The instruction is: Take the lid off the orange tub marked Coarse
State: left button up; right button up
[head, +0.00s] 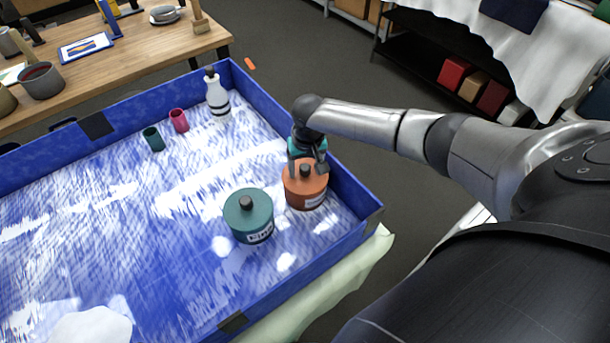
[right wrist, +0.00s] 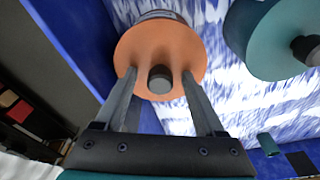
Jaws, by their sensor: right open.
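The orange tub (head: 305,194) stands upright in the right corner of a blue-walled tray (head: 292,262), its lid on, with a dark knob on top. Its label is too small to read. In the right wrist view its orange lid (right wrist: 135,50) and dark knob (right wrist: 160,79) show from above. My right gripper (head: 308,168) is over the lid. In the right wrist view its open fingers (right wrist: 160,80) are on either side of the knob, with gaps to it. My left gripper is not in view.
A teal tub (head: 247,218) with a dark knob stands close beside the orange tub. A white bottle (head: 217,95), a pink cup (head: 179,120) and a dark green cup (head: 153,139) stand farther back. The tray's left part is mostly clear. A wooden table (head: 150,45) is behind.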

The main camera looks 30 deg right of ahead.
grip_shut()
dwell(0.6)
